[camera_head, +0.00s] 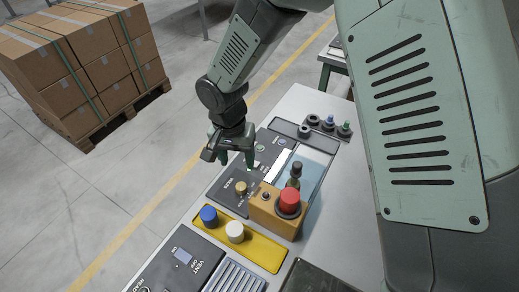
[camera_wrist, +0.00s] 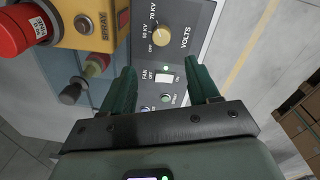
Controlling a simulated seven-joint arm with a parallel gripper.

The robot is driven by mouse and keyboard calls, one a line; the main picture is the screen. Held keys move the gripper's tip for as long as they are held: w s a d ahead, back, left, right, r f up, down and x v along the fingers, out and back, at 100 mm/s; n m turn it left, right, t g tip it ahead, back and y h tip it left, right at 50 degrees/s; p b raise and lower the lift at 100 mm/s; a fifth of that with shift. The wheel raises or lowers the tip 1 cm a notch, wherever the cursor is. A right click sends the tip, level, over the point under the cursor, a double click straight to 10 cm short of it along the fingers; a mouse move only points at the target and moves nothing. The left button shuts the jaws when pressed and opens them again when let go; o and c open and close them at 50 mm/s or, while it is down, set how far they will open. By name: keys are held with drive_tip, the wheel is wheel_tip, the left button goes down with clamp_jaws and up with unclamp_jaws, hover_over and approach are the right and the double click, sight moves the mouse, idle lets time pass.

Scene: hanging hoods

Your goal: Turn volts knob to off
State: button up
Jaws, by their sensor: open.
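The volts knob (camera_wrist: 161,37) is a round cream knob on a dark panel, beside the word VOLTS and the marks OFF, 50 KV and 70 KV. It also shows in the head view (camera_head: 241,187), just below the gripper in the picture. I cannot tell which mark the knob points to. My gripper (camera_wrist: 166,84) is open and empty, with its dark green fingers apart. In the head view my gripper (camera_head: 230,156) hangs over the panel, apart from the knob. In the wrist view the knob lies beyond the fingertips, slightly left of their middle.
A white fan switch (camera_wrist: 164,78) lies between the fingers in the wrist view. An orange box with a red button (camera_head: 289,201) stands close beside the knob. A yellow tray (camera_head: 262,252) holds a blue and a white cap. Stacked cartons (camera_head: 80,65) stand away on the floor.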

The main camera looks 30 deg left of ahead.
sight(241, 186)
wheel_tip(241, 186, down, 11)
drive_tip(key=shift+s+d+f, duration=0.15)
idle(0.4)
drive_tip(key=c, duration=1)
drive_tip(key=shift+c, duration=0.2)
